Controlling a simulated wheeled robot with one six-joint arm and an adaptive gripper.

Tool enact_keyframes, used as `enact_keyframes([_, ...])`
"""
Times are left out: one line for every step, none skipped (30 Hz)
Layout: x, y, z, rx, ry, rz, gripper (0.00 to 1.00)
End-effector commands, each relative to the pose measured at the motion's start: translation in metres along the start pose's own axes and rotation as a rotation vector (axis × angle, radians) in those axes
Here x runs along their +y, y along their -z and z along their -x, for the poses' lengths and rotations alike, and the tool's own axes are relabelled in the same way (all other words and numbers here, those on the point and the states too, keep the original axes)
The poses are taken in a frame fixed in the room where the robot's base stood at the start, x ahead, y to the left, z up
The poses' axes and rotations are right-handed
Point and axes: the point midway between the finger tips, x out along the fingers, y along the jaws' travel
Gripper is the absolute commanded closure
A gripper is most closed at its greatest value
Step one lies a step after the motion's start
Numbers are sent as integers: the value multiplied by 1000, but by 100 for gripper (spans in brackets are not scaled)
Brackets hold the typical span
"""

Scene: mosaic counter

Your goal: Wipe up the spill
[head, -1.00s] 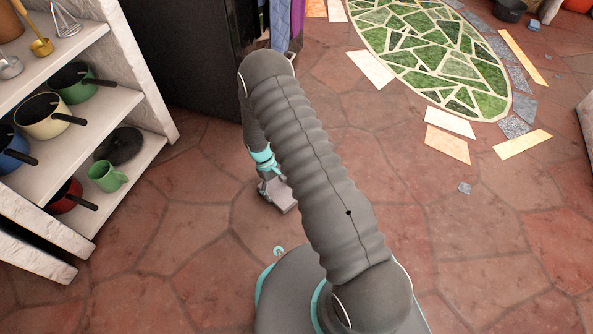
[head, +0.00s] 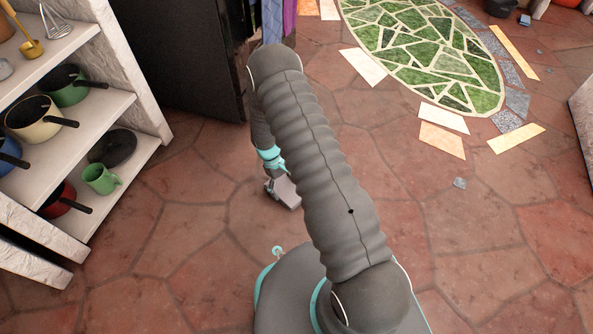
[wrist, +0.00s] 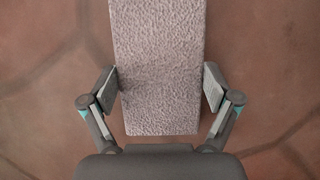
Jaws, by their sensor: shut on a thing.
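My gripper (wrist: 160,88) is shut on a pale pinkish-grey block with a rough, towel-like or sponge-like surface (wrist: 158,45) in the wrist view. One finger presses each long side of the block, and its far end runs past the top edge of that view. In the head view the block (head: 286,194) shows small, below the gripper end of my arm, above the floor. Much of the gripper is hidden there by my arm. I see no spill in either current view.
A white shelf unit (head: 115,95) with pots, a green mug (head: 101,179) and a dark lid (head: 112,147) stands at left. A dark cabinet (head: 185,60) stands behind it. Loose tiles (head: 442,140) lie by a green mosaic oval (head: 425,55). The red stone floor (head: 500,235) at right is mostly clear.

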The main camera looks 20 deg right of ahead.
Motion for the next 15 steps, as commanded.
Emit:
enact_keyframes([3,-2,-1,0,0,-1,48])
enact_keyframes([5,-4,-2,-1,0,0,48])
enact_keyframes([8,-5,-2,-1,0,1,48])
enact_keyframes([10,-6,-3,-1,0,1,48])
enact_keyframes([12,-8,-3,-1,-1,2,48])
enact_keyframes([14,-9,-4,-1,-1,4,48])
enact_keyframes([16,-10,-4,-1,-2,5,48])
enact_keyframes([17,-11,-5,-1,-2,6,48])
enact_keyframes([20,-12,-5,-1,-2,7,48])
enact_keyframes([22,-13,-6,-1,-3,8,48])
enact_keyframes([23,-14,-6,-1,-3,8,48])
enact_keyframes([24,-16,-1,0,-4,10,48])
enact_keyframes([23,-17,2,0,-4,10,48])
enact_keyframes([24,-19,10,3,-5,9,48])
enact_keyframes([24,-23,17,3,-5,9,48])
